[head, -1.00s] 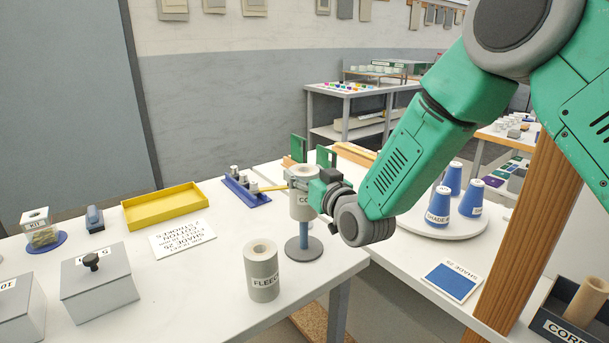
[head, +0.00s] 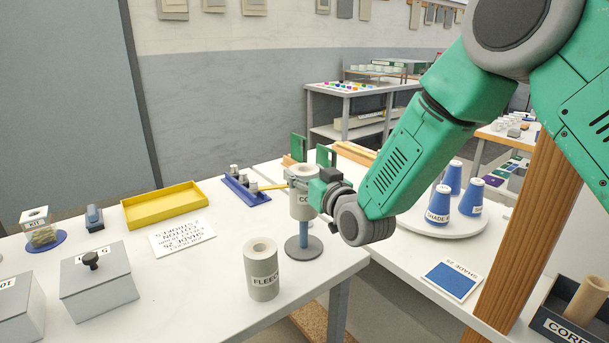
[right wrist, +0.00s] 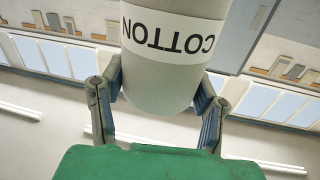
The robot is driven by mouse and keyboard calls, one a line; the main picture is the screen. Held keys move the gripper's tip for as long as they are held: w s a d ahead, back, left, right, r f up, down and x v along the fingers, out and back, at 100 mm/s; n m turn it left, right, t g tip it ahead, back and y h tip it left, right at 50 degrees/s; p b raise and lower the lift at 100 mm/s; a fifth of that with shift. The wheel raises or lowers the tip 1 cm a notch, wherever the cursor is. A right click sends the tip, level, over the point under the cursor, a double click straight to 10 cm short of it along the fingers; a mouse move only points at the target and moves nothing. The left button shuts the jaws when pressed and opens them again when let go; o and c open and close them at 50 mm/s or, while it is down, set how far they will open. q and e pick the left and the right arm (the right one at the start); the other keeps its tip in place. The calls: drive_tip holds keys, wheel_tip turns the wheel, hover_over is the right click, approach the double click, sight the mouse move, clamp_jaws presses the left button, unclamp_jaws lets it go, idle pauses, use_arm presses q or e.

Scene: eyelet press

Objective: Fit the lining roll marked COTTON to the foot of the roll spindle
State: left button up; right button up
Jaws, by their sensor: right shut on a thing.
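My right gripper (head: 308,187) is shut on the pale grey COTTON roll (head: 302,207). The roll is upright, with its label partly hidden by the gripper in the head view. In the right wrist view, the COTTON roll (right wrist: 165,80) sits between both fingers and its label reads upside down. The roll spindle (head: 303,236) stands directly below the roll, its round foot on the table's right part. A stretch of bare post shows between the roll's lower end and the foot. The spindle's top is hidden, so I cannot tell how far it goes into the roll. My left gripper is not in view.
A FLEECE roll (head: 262,270) stands in front and left of the spindle. An order card (head: 180,238), a yellow tray (head: 163,205) and a blue rack (head: 246,191) lie to the left. Blue cones (head: 437,205) stand on a round plate at right.

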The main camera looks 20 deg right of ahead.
sight(310, 215)
drive_tip(key=shift+f+b, duration=3.45)
drive_tip(key=shift+f, duration=1.4)
idle(0.7)
drive_tip(key=o, duration=1.7)
drive_tip(key=shift+r, duration=0.15)
drive_tip(key=shift+r+p, duration=1.8)
drive_tip(key=shift+r, duration=0.65)
drive_tip(key=shift+f, duration=0.1)
